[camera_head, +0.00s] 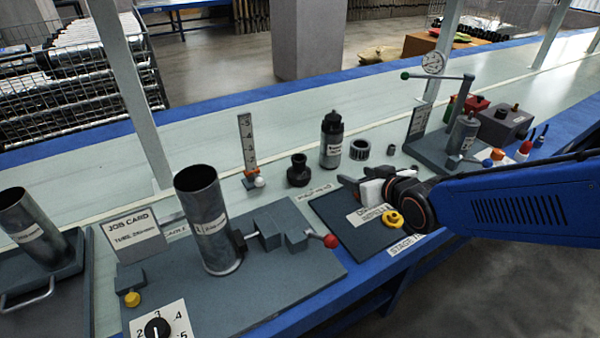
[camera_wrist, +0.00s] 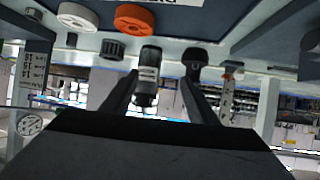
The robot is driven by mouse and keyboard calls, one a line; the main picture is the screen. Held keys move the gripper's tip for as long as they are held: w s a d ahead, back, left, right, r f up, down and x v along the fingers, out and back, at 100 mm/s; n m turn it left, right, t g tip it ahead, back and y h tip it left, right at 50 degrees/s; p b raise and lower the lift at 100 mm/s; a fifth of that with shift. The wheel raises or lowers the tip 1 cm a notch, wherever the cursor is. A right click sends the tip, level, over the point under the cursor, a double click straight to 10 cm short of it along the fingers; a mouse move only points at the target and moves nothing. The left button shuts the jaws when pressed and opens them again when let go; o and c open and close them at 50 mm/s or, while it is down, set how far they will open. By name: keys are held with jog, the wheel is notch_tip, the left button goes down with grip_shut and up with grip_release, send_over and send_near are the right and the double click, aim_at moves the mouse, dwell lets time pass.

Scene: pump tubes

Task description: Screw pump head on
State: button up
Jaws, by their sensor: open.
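A tall metal tube (camera_head: 203,225) stands upright on a grey fixture, with a clamp (camera_head: 275,228) beside it that has a red-ended handle. A short black flanged fitting (camera_head: 298,170), perhaps the pump head, stands on the bench behind the fixture; it also shows in the wrist view (camera_wrist: 193,62). A dark labelled bottle with a black top (camera_head: 332,140) stands right of it, also in the wrist view (camera_wrist: 148,75). My gripper (camera_head: 346,182) is open and empty over the dark mat, apart from these things. Its fingers (camera_wrist: 160,85) show spread in the wrist view.
A second tube (camera_head: 32,222) leans in a tray at left. A ruler stand (camera_head: 247,145), a dark ring (camera_head: 359,150) and a small nut (camera_head: 391,150) stand along the back.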

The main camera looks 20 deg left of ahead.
aim_at(302, 167)
jog(key=a+y, duration=0.1)
jog(key=a, duration=0.2)
jog(key=s+a+f+n+y, duration=0.1)
jog(key=a, duration=0.2)
jog(key=s+a, duration=0.1)
jog(key=a, duration=0.2)
jog(key=shift+a+f+n+g+y, duration=0.1)
jog(key=shift+f+n+g+y, duration=0.05)
jog(key=shift+n+g+y, duration=0.2)
jog(key=x, duration=1.1)
jog(key=shift+w+a, duration=0.1)
jog(key=shift+w, duration=0.05)
jog(key=shift+w+x, duration=0.2)
jog(key=shift+x, duration=2.55)
jog(key=shift+r, duration=0.25)
grip_shut()
